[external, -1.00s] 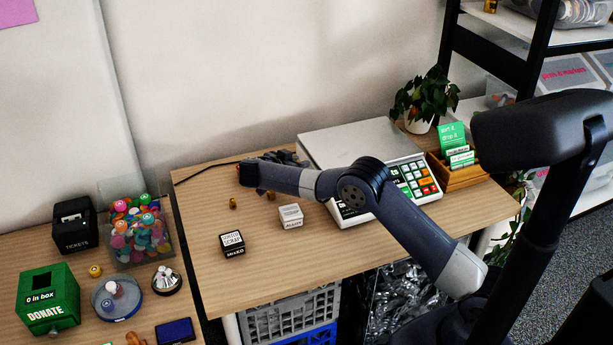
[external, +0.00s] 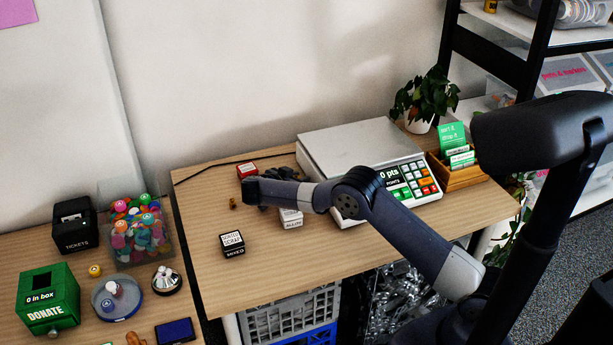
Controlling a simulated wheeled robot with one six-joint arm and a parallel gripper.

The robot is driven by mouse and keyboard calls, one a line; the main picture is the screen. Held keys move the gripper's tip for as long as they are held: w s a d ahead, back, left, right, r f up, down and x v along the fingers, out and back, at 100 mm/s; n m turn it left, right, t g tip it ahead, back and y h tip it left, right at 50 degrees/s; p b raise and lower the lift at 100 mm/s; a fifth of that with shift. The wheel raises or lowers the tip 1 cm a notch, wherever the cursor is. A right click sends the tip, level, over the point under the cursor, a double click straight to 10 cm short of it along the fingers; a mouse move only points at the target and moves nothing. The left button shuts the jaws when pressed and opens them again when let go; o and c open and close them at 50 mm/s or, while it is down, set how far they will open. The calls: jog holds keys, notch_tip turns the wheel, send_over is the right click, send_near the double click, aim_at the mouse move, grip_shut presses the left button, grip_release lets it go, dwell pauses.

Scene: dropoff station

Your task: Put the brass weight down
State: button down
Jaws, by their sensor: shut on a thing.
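My gripper (external: 272,206) is low over the middle left of the wooden table, just left of the white labelled box. Its fingers are dark and partly hidden behind my arm. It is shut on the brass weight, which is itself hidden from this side. I cannot tell whether the weight touches the table. Another small brass piece (external: 233,203) stands on the table to the left of my gripper.
The white box (external: 291,218) is close beside my gripper. A black labelled box (external: 232,244) is in front, a red box (external: 247,171) behind. A scale (external: 355,146) with a keypad stands at the back right. Bare table (external: 290,259) lies in front.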

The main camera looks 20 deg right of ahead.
jog(key=c, duration=1.4)
grip_release()
jog(key=shift+f, duration=0.15)
jog(key=shift+r, duration=0.25)
jog(key=v, duration=1.2)
jog(key=shift+r+p, duration=0.3)
jog(key=shift+r, duration=0.1)
jog(key=shift+o, duration=0.4)
